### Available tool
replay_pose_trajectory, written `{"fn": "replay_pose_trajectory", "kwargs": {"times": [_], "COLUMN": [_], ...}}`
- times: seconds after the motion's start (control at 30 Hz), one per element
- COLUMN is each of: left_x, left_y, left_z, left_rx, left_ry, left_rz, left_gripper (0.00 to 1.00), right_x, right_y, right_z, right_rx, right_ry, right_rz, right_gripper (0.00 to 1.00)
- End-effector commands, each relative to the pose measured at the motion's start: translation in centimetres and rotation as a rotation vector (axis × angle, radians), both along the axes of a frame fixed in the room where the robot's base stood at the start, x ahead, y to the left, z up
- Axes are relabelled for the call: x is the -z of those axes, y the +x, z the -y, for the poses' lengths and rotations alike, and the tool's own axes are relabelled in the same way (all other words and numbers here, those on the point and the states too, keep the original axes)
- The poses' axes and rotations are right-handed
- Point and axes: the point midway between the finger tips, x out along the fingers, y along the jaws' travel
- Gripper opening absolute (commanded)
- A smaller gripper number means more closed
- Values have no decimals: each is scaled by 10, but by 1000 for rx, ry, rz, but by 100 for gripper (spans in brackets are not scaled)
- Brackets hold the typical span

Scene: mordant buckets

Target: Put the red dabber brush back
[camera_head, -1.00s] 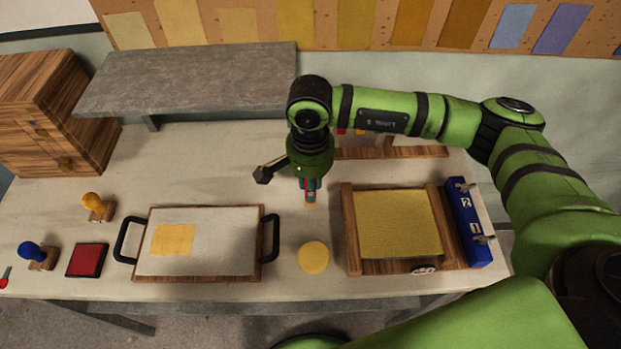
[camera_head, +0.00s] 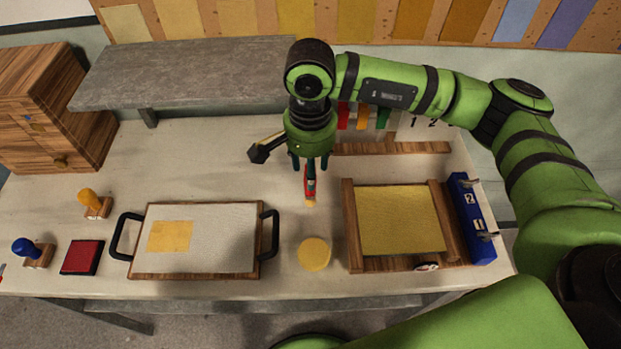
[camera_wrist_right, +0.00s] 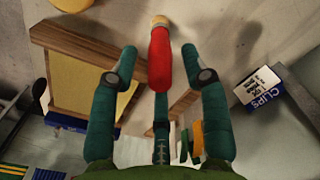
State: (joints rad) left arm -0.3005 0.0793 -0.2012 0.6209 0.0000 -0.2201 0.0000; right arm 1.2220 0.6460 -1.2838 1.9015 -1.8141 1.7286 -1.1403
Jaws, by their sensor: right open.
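The red dabber brush (camera_head: 310,184) has a red handle and a pale tip. In the head view it shows just below my right gripper (camera_head: 311,167), tip toward the front of the bench. In the right wrist view the brush (camera_wrist_right: 160,58) lies between the spread teal fingers of my right gripper (camera_wrist_right: 158,62), with clear gaps to the two side fingers. Whether the middle finger touches it, and whether it rests on the bench, I cannot tell. A wooden rail (camera_head: 410,148) with red, orange and green pieces above it stands behind, partly hidden by my arm. My left gripper is out of view.
A yellow screen frame (camera_head: 352,230) and a blue numbered holder (camera_head: 470,215) stand right. A yellow disc (camera_head: 314,253), a handled tray (camera_head: 195,277), a red pad (camera_head: 82,257) and stamps lie front and left. A clips box (camera_wrist_right: 265,88) shows in the wrist view.

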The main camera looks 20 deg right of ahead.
Motion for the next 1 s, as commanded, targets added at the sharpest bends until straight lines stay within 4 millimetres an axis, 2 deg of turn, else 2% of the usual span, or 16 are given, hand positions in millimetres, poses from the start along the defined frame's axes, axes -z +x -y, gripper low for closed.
{"fn": "replay_pose_trajectory", "kwargs": {"times": [0.03, 0.1, 0.3, 0.4, 0.57, 1.0], "left_x": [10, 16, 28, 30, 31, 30], "left_y": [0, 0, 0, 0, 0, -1], "left_z": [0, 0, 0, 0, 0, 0], "left_rx": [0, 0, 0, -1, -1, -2], "left_ry": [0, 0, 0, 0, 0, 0], "left_rz": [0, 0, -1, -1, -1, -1], "left_gripper": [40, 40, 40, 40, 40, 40], "right_x": [-8, -24, -61, -72, -80, -80], "right_y": [1, 1, 0, 0, 0, 0], "right_z": [-1, -1, -1, -1, -1, -1], "right_rx": [-3, -1, -1, 0, -1, -1], "right_ry": [1, 1, 1, 0, 0, 0], "right_rz": [8, 7, 4, 1, 0, 0], "right_gripper": [47, 47, 47, 47, 47, 47]}}
